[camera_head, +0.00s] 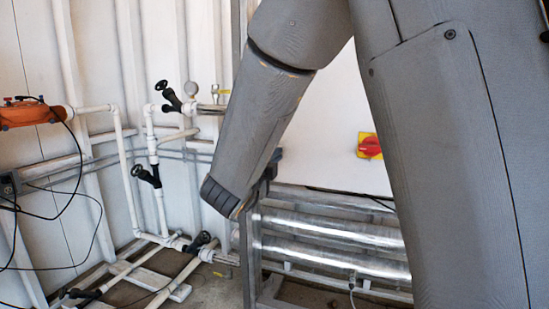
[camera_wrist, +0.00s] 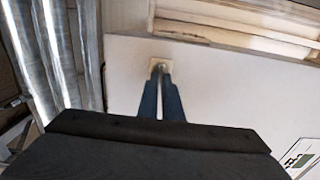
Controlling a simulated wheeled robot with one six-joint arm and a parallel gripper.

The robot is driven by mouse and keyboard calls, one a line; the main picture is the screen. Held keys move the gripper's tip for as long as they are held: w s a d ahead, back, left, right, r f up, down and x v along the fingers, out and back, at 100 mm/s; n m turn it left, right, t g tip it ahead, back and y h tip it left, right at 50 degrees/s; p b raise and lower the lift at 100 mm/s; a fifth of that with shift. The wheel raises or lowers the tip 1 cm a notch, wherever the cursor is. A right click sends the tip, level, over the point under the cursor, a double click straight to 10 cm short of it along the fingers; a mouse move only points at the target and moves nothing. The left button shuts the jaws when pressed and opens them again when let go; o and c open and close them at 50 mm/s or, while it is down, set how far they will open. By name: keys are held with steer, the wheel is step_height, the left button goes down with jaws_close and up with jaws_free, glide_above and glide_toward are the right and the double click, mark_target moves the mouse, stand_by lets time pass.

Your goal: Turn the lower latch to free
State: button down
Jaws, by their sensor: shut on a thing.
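The lower latch (camera_wrist: 161,66) shows in the wrist view as a small piece on a pale beige plate near the edge of the white cabinet door (camera_wrist: 215,85). My gripper (camera_wrist: 161,74) reaches straight to it, with its two dark blue-grey fingers close together at the tips. The fingers are shut on the latch and cover most of it, so its exact angle cannot be told. In the head view my forearm hides the latch and the fingertips; the white cabinet (camera_head: 335,125) shows behind the arm.
A red and yellow rotary switch (camera_head: 369,146) sits on the cabinet front. Shiny metal tubes (camera_head: 330,245) run below the cabinet. White pipes with black valve handles (camera_head: 147,175) and an orange device (camera_head: 28,114) with cables are at the left.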

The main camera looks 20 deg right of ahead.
steer(key=c, duration=1.9)
jaws_free()
steer(key=shift+c, duration=0.2)
steer(key=shift+a, duration=0.1)
steer(key=v, duration=0.7)
steer(key=shift+s, duration=0.3)
steer(key=shift+w+a, duration=0.1)
steer(key=shift+a, duration=0.15)
